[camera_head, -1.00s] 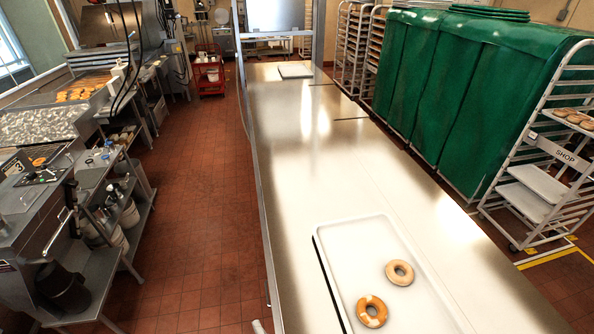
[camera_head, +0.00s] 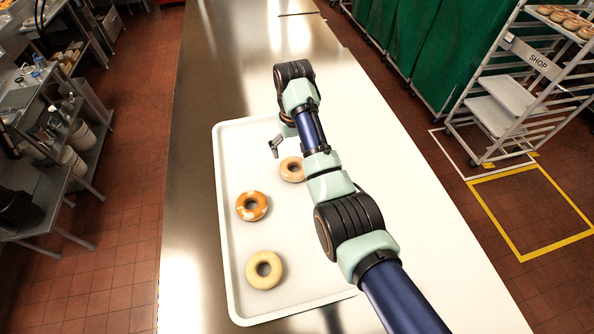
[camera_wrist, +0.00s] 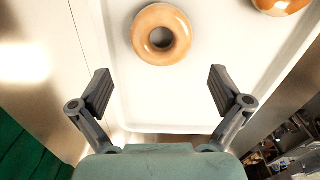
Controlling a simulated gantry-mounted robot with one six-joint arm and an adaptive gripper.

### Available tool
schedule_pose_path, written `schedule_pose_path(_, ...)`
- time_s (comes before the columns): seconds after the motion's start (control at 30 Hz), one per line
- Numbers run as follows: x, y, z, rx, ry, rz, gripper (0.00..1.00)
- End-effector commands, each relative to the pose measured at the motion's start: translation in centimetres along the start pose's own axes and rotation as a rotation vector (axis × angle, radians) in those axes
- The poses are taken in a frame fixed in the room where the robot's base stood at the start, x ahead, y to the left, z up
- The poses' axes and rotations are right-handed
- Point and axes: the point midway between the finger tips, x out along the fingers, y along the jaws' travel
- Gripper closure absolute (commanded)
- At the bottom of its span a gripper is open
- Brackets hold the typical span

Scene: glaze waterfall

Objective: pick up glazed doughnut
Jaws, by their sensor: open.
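A glossy tan ring doughnut (camera_wrist: 161,34) lies flat at the top middle of the wrist view, ahead of my gripper (camera_wrist: 158,91). It also shows in the head view (camera_head: 291,169), near my gripper (camera_head: 275,147) and partly hidden by my arm. My gripper is open and empty, its two fingers wide apart, with the doughnut beyond the fingertips and not between them. A browner doughnut with pale glaze patches (camera_head: 251,206) lies nearer, and its edge shows at the top right of the wrist view (camera_wrist: 282,5). A pale doughnut (camera_head: 264,270) lies nearest the camera.
The doughnuts lie on a white tray (camera_head: 232,290) with a low raised rim, on a long shiny steel table (camera_head: 190,230). The tray is bare around them. A wheeled rack (camera_head: 500,100) and green covers (camera_head: 420,50) stand to the right, beyond the table edge.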

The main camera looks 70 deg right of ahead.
Motion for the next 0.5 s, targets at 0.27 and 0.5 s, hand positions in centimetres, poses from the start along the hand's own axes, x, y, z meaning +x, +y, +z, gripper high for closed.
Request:
schedule_pose_path(0.27,1.6,0.3,0.1,0.004,-0.011,-0.001,0.00)
schedule_pose_path(0.5,3.5,0.3,0.1,0.003,-0.011,-0.001,0.00)
